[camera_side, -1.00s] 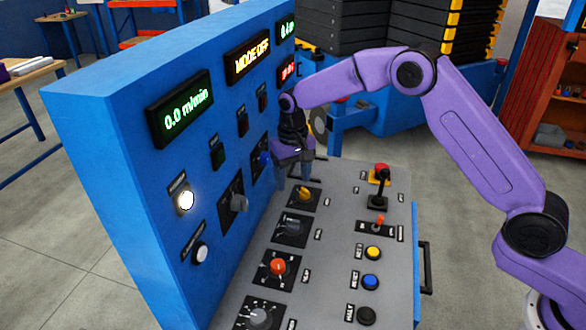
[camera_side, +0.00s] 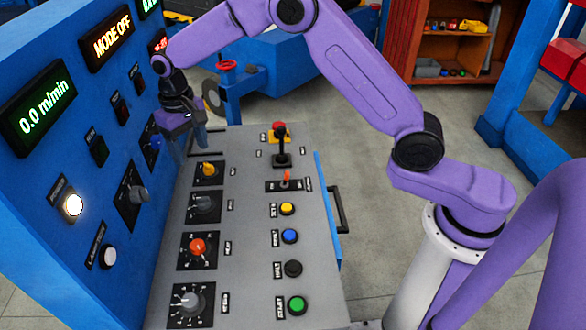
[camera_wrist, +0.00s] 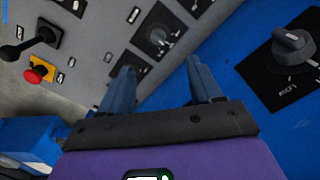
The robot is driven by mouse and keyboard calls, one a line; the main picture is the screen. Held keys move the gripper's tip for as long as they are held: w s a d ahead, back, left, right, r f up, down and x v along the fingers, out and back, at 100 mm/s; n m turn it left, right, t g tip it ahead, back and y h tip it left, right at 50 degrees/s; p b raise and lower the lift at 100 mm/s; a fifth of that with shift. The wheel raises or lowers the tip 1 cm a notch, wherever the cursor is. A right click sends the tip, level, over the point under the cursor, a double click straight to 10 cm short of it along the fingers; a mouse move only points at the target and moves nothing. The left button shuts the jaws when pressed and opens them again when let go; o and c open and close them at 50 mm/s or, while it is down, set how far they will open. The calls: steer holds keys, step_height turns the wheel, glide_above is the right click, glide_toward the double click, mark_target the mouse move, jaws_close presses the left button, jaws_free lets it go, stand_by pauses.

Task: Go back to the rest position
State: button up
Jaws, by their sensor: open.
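My gripper (camera_side: 190,140) hangs at the far end of the control panel, close to the blue upright face (camera_side: 60,140). Its fingers point down over the grey sloping desk (camera_side: 250,205) and hold nothing. In the wrist view the two blue-grey fingers of the gripper (camera_wrist: 160,85) stand apart, with a dark knob (camera_wrist: 157,37) on the desk beyond them. An orange-yellow knob (camera_side: 208,168) lies just below and in front of the gripper in the side view. I cannot tell the exact gap between fingertips and desk.
The upright face carries a lit white button (camera_side: 72,205), a grey selector (camera_side: 137,195) and a "MODE OFF" display (camera_side: 107,40). The desk holds a black joystick (camera_side: 282,145), a red knob (camera_side: 198,247) and several buttons, including a green one (camera_side: 297,305). Above the desk is free room.

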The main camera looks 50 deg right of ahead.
steer(key=s+r+n, duration=0.3)
steer(key=s+r, duration=0.2)
steer(key=s, duration=0.4)
steer(key=s+d+n, duration=0.4)
steer(key=s+d, duration=0.3)
steer(key=s, duration=0.8)
steer(key=s+d+r+n, duration=0.1)
steer(key=s+d+n, duration=0.3)
steer(key=s+d, duration=0.4)
steer(key=s, duration=0.7)
steer(key=shift+d+r+n, duration=0.15)
steer(key=shift+d+n, duration=0.1)
steer(key=shift+n, duration=0.15)
